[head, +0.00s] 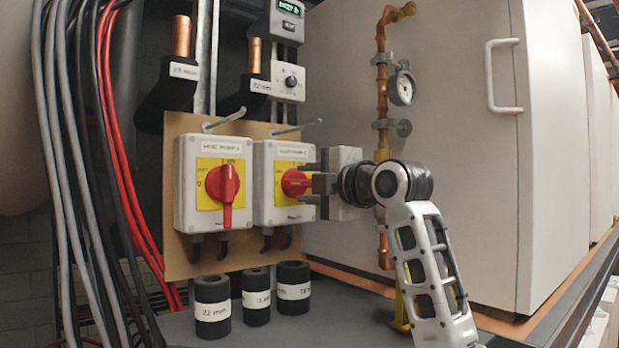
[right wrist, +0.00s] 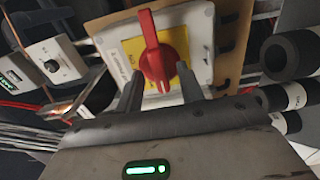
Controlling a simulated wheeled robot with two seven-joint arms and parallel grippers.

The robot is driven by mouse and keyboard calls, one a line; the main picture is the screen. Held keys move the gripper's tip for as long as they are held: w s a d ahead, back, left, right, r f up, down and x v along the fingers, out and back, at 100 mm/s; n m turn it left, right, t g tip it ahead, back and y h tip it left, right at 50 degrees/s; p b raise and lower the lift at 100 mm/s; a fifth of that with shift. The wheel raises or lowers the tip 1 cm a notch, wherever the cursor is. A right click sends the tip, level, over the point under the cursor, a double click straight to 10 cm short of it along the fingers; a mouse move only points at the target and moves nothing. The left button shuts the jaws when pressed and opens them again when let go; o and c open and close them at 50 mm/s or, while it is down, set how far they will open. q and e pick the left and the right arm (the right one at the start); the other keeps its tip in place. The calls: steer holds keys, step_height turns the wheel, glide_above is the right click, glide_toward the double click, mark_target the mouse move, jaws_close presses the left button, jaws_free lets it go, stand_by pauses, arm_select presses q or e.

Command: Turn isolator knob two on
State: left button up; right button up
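Two isolator boxes are mounted side by side on a tan board. The left isolator (head: 212,182) has a red knob (head: 225,188) whose handle points down. The right isolator (head: 272,212) has a red knob (head: 292,184) on a yellow plate. In the right wrist view this knob (right wrist: 157,62) shows with its handle towards the picture's top, so it lies about level, pointing right in the head view. My right gripper (head: 309,184) is open at this knob, one finger above and one below. The fingers (right wrist: 160,82) look apart from it. Contact cannot be told. My left gripper is out of view.
A copper pipe with a gauge (head: 402,88) and a white cabinet (head: 450,130) are right of the boxes. Red and grey cables (head: 75,150) hang at left. A dial controller (head: 288,82) is above.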

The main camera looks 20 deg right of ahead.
steer(key=c, duration=0.8)
jaws_close()
